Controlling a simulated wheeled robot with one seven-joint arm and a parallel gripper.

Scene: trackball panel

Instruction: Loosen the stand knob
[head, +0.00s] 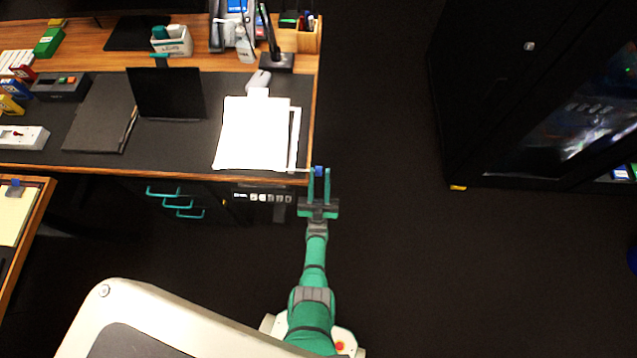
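A small blue knob (319,171) sits just off the front right corner of the desk, at the end of a thin pale rod. The rod runs left along the desk edge beneath a stand holding white sheets (253,135). My gripper (319,176) reaches forward from below, with its two green fingers on the left and right of the blue knob. The fingers are apart with the knob between their tips. I cannot tell whether they touch it. The knob's lower side is hidden.
The desk (190,175) holds a dark laptop-like panel (166,93), a lamp (275,55) and a pen box (299,38). Teal handles (176,203) and a control strip (262,197) lie below its front edge. A black cabinet (500,90) stands right. The floor between is clear.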

